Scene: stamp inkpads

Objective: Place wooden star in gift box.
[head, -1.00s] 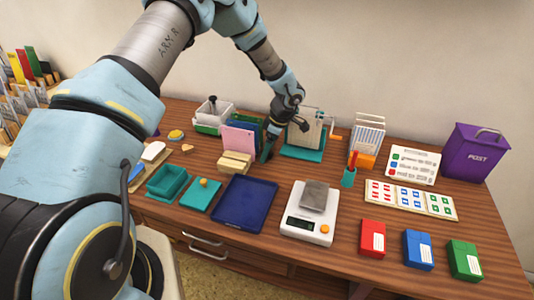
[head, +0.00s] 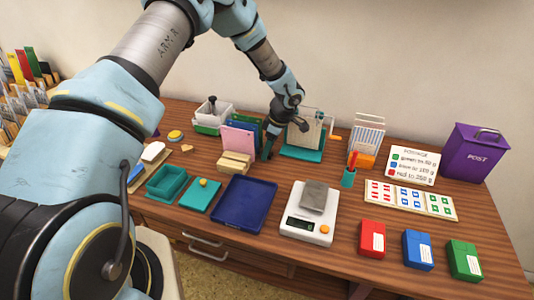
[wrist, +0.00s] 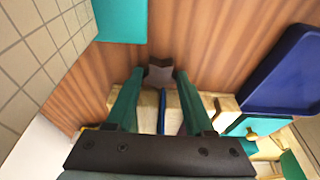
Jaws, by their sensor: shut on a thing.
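My gripper (wrist: 158,78) points down at the wooden table between the card holder and the teal-based stand. Its green fingers are shut on a small dark brown piece, apparently the wooden star (wrist: 159,73), whose points show between the fingertips in the wrist view. In the head view my gripper (head: 267,153) hides the star. The open teal gift box (head: 167,182) stands at the front left, apart from the gripper. Its teal lid (head: 193,197), with a yellow knob, lies to its right.
A blue tray (head: 245,203) lies between the gripper and the table's front edge. A wooden holder (head: 234,162) with upright cards stands just left of the gripper. The teal-based stand (head: 304,153) is to the right. A white scale (head: 298,228) carries a grey block.

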